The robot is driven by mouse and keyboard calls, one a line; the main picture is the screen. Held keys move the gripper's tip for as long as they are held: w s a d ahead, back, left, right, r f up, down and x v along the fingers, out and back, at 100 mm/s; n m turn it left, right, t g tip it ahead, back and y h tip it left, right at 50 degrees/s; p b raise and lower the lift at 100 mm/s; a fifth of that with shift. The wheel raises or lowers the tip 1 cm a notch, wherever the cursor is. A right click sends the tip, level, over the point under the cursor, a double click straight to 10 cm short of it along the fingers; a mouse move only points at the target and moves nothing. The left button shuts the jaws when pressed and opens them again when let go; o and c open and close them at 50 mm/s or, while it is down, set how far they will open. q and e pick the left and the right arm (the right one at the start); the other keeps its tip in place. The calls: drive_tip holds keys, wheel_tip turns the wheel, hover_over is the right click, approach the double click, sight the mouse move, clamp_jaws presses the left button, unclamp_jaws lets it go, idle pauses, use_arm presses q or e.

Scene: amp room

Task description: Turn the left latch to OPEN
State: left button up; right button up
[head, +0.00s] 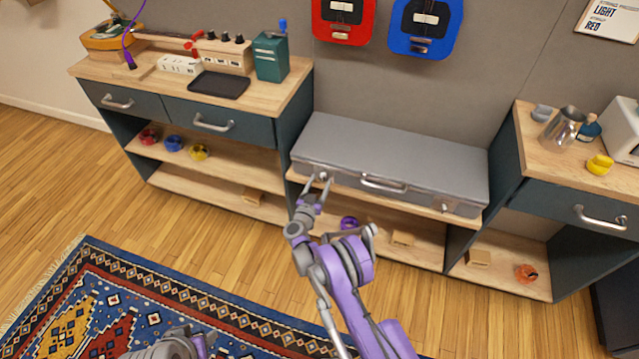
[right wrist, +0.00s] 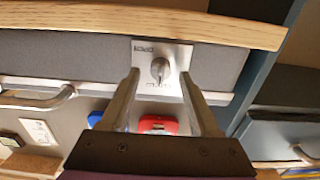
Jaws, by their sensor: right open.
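A grey metal case (head: 385,150) lies shut on the middle shelf, with a silver handle on its front. Its left latch (head: 323,175) is at the front left, partly behind my right gripper (head: 312,187). In the right wrist view the left latch (right wrist: 160,70) is a silver knob on a pale plate with small lettering above and below. The knob stands roughly upright in that view. My right gripper (right wrist: 162,100) is open and empty, with a finger on either side of the latch; contact cannot be told. Part of my left gripper (head: 178,345) shows at the bottom edge, its fingers unclear.
The case's right latch (head: 444,206) sits beyond the handle (head: 383,184). The wooden shelf edge (head: 405,197) runs under the case. Drawer units stand on both sides. A purple object (head: 348,223) lies on the lower shelf. The patterned rug (head: 75,320) is at lower left.

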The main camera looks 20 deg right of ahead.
clamp_jaws()
idle(0.3)
